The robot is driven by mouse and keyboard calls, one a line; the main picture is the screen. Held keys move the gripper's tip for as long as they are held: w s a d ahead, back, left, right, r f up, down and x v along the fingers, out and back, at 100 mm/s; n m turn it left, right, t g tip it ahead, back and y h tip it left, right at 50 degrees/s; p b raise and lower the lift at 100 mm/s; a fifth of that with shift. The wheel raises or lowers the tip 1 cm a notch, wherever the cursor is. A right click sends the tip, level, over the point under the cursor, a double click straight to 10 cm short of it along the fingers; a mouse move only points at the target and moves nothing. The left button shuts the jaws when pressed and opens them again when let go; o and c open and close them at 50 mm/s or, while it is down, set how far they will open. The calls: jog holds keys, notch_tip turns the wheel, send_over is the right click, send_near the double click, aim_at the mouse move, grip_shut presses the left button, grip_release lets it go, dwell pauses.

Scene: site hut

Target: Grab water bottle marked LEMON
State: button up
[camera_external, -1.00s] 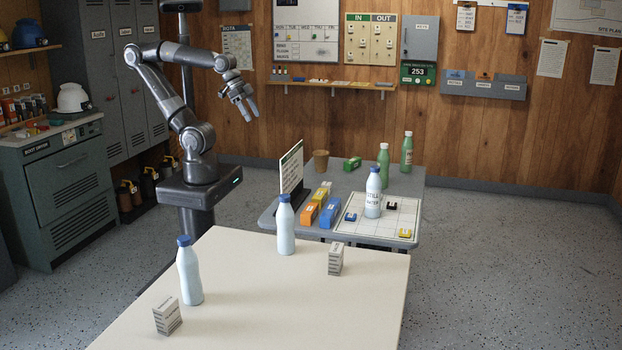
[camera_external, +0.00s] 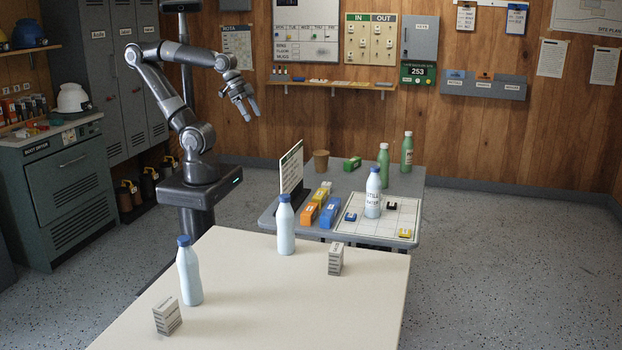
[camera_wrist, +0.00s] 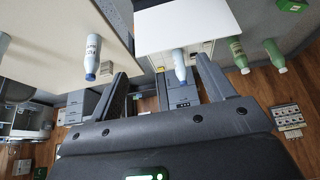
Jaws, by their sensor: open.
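No LEMON marking is legible on any bottle. A white bottle with a blue cap (camera_external: 373,194), lettered with what reads as WATER, stands upright on the gridded mat. Two more blue-capped white bottles, one at the middle (camera_external: 285,228) and one at the left (camera_external: 190,273), stand on the cream table; no lettering shows on them. Two green bottles (camera_external: 384,166) (camera_external: 407,153) stand at the back of the grey table. My gripper (camera_external: 250,114) is open and empty, raised in the air left of and above the tables. The wrist view shows its spread fingers (camera_wrist: 161,68), with blue-capped bottles (camera_wrist: 91,55) (camera_wrist: 180,66) beyond.
The cream table (camera_external: 250,310) also holds two small grey-white boxes (camera_external: 167,317) (camera_external: 335,259). Floor at right is clear.

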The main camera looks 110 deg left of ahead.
jog(key=w+d+r+g, duration=0.1)
jog(key=w+d+r, duration=0.2)
jog(key=w+d, duration=0.35)
jog(key=w+d+r+g, duration=0.1)
jog(key=w+d+r, duration=0.1)
jog(key=w+d, duration=0.5)
jog(key=w+d+f+g, duration=0.1)
jog(key=w+d, duration=0.1)
jog(key=d, duration=0.7)
jog(key=w+d+f, duration=0.1)
jog(key=w+d, duration=0.1)
jog(key=d, duration=0.8)
jog(key=n+g, duration=0.2)
jog(key=g, duration=0.1)
send_near(185, 248)
jog(key=shift+s+a, duration=0.55)
jog(key=shift+s, duration=0.05)
notch_tip(185, 248, down, 5)
jog(key=shift+s+d+f, duration=0.1)
jog(key=shift+f, duration=0.15)
jog(key=f, duration=0.5)
jog(key=shift+a+f, duration=0.25)
jog(key=shift+f, duration=0.05)
